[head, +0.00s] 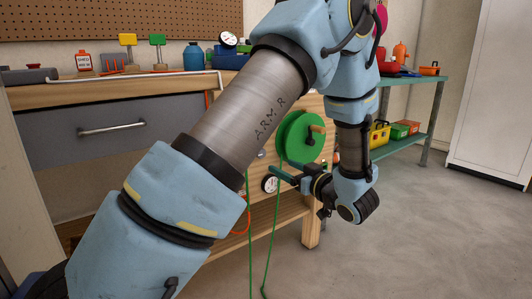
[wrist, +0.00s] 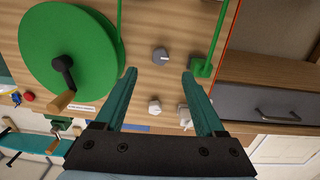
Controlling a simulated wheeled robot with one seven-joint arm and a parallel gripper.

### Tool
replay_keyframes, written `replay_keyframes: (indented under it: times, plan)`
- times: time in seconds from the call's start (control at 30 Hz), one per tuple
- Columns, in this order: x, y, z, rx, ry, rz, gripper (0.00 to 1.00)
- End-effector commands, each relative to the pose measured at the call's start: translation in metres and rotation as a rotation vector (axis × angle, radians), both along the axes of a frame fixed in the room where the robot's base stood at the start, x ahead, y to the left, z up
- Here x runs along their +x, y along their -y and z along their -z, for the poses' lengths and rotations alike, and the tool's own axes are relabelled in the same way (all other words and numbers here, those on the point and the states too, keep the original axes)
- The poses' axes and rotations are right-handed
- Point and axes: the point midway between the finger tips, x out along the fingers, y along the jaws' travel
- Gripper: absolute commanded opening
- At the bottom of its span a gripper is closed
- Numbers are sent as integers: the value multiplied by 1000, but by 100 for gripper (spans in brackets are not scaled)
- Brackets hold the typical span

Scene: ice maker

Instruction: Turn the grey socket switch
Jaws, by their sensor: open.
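In the wrist view a small grey knob (wrist: 160,55) sits on the wooden panel, just beyond and between my fingertips. It looks like the grey socket switch, though its markings are too small to read. My gripper (wrist: 159,73) is open with teal fingers on either side of the line to this knob, and nothing is between them. The fingertips appear short of the knob; I cannot tell the exact gap. In the head view my gripper (head: 280,173) is at the front of the workbench, beside a green wheel (head: 301,137).
A grey drawer (wrist: 262,102) is at right. Open floor (head: 400,220) lies right of the bench.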

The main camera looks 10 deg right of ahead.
Motion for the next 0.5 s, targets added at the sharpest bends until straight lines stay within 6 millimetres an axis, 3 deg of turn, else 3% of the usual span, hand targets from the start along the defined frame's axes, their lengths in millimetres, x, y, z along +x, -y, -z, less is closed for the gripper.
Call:
replay_keyframes:
  times: [0.17, 0.5]
  plan:
    - [-2, -3, -1, 26, 27, -30, 72]
    - [52, -29, 0, 25, 28, -32, 72]
